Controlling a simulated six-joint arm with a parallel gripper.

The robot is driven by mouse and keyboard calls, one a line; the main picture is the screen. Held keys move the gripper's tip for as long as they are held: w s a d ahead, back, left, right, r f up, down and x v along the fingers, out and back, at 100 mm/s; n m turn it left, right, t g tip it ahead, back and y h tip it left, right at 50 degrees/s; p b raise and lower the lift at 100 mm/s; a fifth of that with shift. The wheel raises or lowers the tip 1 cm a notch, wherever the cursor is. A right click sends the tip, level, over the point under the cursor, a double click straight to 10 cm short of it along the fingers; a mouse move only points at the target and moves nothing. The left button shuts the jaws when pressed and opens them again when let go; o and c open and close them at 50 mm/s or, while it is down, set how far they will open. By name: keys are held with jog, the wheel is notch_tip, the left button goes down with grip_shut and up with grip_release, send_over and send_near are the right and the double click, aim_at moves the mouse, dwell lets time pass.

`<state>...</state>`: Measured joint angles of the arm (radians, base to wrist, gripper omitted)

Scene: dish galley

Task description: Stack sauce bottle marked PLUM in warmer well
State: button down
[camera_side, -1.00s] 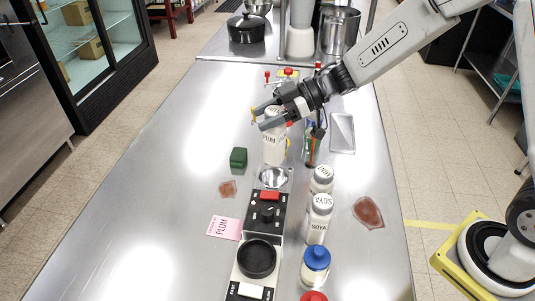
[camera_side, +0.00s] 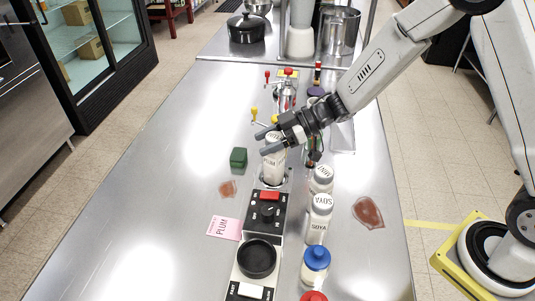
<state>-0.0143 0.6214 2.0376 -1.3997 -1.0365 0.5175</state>
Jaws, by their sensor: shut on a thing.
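The white sauce bottle marked PLUM (camera_side: 273,169) is upright in my gripper (camera_side: 268,143), which is shut on its top part. The bottle's lower end is at the round metal warmer well (camera_side: 287,182) of the dark warmer unit (camera_side: 265,216). The bottle covers most of the well, so I cannot tell how deep its base sits.
Bottles stand close on the right: one marked SOYA (camera_side: 318,222), another white one (camera_side: 321,180), and a blue-capped one (camera_side: 316,262). A green block (camera_side: 238,157), a pink PLUM card (camera_side: 223,227) and sauce spills lie nearby. The left counter is mostly clear.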

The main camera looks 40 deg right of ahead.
jog(key=shift+f, duration=1.75)
jog(key=shift+c, duration=0.3)
grip_release()
jog(key=v, duration=1.2)
jog(key=shift+r, duration=0.3)
jog(key=shift+w, duration=0.1)
